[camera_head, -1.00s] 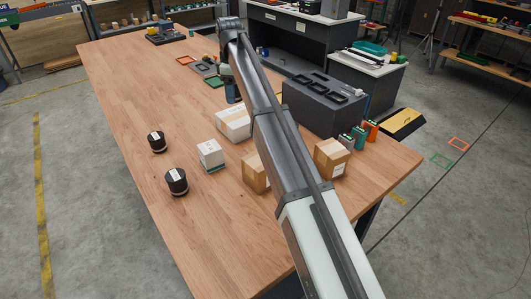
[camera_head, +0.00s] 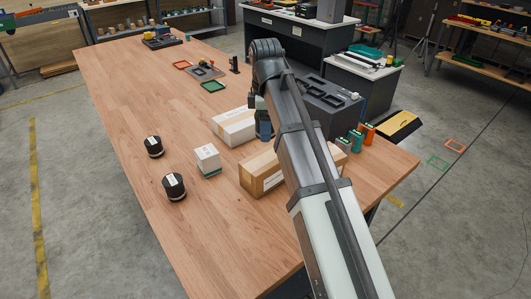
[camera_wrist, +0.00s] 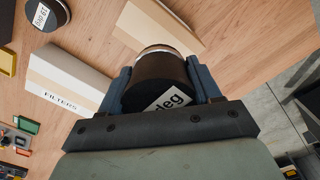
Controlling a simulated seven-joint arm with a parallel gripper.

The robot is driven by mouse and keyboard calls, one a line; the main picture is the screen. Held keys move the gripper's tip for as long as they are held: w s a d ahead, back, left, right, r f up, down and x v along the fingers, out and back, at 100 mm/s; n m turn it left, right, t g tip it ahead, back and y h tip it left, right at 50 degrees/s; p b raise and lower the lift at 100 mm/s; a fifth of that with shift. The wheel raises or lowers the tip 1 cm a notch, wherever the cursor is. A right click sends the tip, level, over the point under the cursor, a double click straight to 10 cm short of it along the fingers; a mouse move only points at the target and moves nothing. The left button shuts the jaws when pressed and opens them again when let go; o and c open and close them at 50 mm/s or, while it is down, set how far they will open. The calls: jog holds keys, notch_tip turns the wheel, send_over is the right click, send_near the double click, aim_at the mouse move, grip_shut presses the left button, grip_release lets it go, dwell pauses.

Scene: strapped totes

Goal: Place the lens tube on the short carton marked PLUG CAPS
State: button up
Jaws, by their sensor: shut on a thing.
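My gripper (camera_wrist: 165,82) is shut on a dark cylinder, the lens tube (camera_wrist: 160,78), with a pale rim and a label ending in "deg". Its blue fingers lie on either side of it. In the head view my gripper (camera_head: 263,128) is beside the right end of a long pale carton; the arm mostly hides the tube there. That carton (camera_wrist: 62,82) reads FILTERS in the wrist view. A brown carton (camera_head: 260,176) stands nearer, partly behind my arm; it seems to be the unmarked one in the wrist view (camera_wrist: 160,25). I cannot read PLUG CAPS on any carton.
Two black labelled cylinders (camera_head: 174,187) (camera_head: 154,147) and a small white box (camera_head: 207,158) stand on the left of the wooden table (camera_head: 130,110). A dark grey case (camera_head: 330,104) and several green and orange items (camera_head: 356,140) are at right. The left side is largely clear.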

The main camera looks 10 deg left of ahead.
aim_at(266, 158)
jog(key=shift+f, duration=4.25)
jog(key=shift+f, duration=0.15)
jog(key=o, duration=1.3)
jog(key=shift+c, duration=0.2)
jog(key=shift+r, duration=3.9)
